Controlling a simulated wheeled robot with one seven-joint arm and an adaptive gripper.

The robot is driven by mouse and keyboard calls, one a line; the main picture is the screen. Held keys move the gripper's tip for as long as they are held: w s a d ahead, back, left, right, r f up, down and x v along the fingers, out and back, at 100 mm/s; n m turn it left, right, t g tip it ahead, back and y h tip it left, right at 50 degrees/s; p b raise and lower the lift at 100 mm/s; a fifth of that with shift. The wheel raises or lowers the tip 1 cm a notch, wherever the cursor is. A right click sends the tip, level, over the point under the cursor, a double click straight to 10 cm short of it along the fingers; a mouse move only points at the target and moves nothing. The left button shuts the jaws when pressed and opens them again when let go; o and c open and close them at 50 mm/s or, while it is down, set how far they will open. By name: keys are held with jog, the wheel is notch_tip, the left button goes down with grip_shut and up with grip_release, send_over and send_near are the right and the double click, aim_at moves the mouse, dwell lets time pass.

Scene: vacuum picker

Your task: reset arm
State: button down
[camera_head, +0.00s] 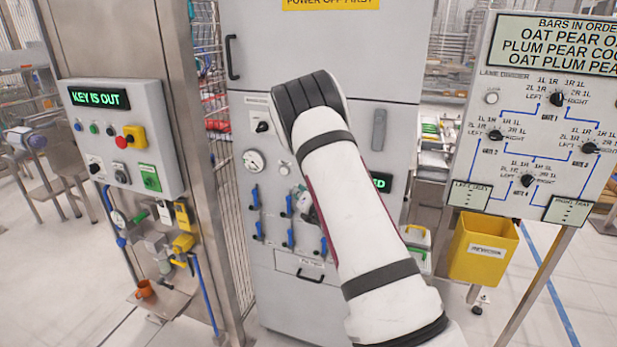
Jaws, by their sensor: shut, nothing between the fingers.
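My arm rises from the bottom right, white with dark bands, and bends at a dark grey joint in front of the grey cabinet (375,45). My gripper does not show; the forearm hides whatever lies beyond the bend. The cabinet front carries a round gauge (253,160), a black rotary switch (262,127) and several blue-handled valves (255,197). The arm covers part of this front and most of a green-lit display at its right.
A control box (150,95) reading "KEY IS OUT" stands left, above a small shelf with an orange cup (145,288). A lane divider board (550,120) and a yellow bin (482,250) stand right. A wire mesh fence (212,130) runs beside the cabinet.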

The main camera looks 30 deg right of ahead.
jog(key=shift+r, duration=0.1)
dwell(0.3)
jog(key=s+a+r+m+g, duration=0.3)
jog(key=s+a+r+m, duration=0.25)
jog(key=r+m, duration=0.3)
jog(key=s+a+r+m+g, duration=0.2)
jog(key=s+a+r+m, duration=0.3)
jog(key=r+m, duration=0.4)
jog(key=s+a+r+m+g, duration=0.1)
jog(key=s+a+m+g, duration=0.1)
jog(key=s, duration=0.8)
jog(key=s+a+r+m+g+y, duration=0.1)
jog(key=s+a+m, duration=0.3)
jog(key=s, duration=0.7)
jog(key=s+a+r+m+g+y, duration=0.1)
jog(key=s+a+m+g, duration=0.1)
jog(key=s+a, duration=0.4)
jog(key=s+m, duration=0.1)
jog(key=s, duration=0.3)
jog(key=shift+s+a+r+m+g, duration=0.2)
jog(key=shift+s+r+m+g, duration=0.1)
jog(key=shift+s+m, duration=0.05)
